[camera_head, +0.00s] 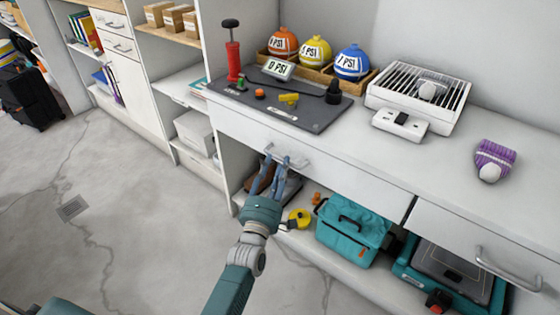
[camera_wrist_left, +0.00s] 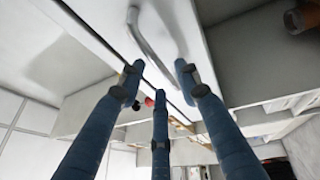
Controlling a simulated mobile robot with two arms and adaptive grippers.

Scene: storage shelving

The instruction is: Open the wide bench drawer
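The wide bench drawer (camera_head: 345,172) is the long white front under the worktop, and it looks shut. Its curved metal handle (camera_head: 299,164) is partly covered by my fingers. My left gripper (camera_head: 279,161) is at this handle, fingers pointing up at it. In the left wrist view, the three blue fingers of the gripper (camera_wrist_left: 158,78) are spread apart, and the handle (camera_wrist_left: 146,38) runs between them. I cannot tell whether they touch it. A second, narrower drawer (camera_head: 470,245) with its own handle is at the right. My right gripper is not in view.
On the worktop are a dark mat (camera_head: 300,115), a red pump (camera_head: 233,62), colored balls, a white slatted box (camera_head: 440,92) and a purple item (camera_head: 495,158). Below the drawer, a teal bag (camera_head: 352,235) stands on the lower shelf.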

